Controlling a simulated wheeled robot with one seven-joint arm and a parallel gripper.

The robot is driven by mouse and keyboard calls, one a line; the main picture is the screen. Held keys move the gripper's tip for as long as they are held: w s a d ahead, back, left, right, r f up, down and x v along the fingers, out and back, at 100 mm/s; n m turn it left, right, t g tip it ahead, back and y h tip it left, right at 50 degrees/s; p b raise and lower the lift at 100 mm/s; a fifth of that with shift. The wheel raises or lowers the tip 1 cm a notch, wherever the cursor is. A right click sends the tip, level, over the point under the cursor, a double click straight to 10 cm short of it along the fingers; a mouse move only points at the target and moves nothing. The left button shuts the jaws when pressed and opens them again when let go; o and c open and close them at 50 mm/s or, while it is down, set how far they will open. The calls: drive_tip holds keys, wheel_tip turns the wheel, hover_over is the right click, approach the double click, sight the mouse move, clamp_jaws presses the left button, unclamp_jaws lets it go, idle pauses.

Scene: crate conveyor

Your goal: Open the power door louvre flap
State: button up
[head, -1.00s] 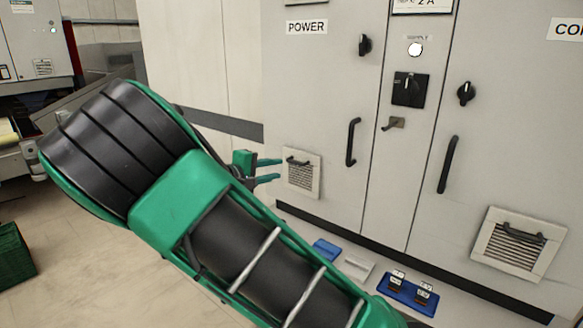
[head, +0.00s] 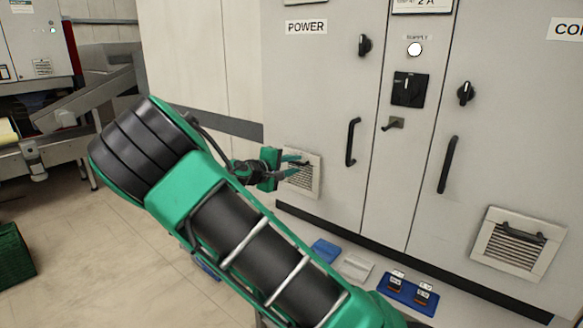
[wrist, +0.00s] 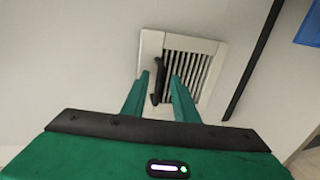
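The power door louvre flap (head: 306,182) is a pale square vent with slats, low on the door labelled POWER (head: 306,27). The flap also shows in the wrist view (wrist: 205,47), where its frame looks closed against the door. Its dark handle (wrist: 158,80) stands out near one edge. My gripper (head: 297,162) is at the flap's upper part in the head view. In the wrist view its two green fingers (wrist: 160,82) are apart, with the handle appearing between their tips, nearer the left one. I cannot tell whether a finger touches it.
A second louvre flap (head: 519,243) is on the right-hand door. Black door handles (head: 352,142) and rotary knobs (head: 364,45) stand out from the cabinet. Blue trays (head: 407,295) lie on the floor along its base. Open floor lies left of my arm.

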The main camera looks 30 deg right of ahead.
drive_tip(key=shift+c, duration=0.4)
clamp_jaws()
drive_tip(key=shift+f, duration=0.15)
idle(0.9)
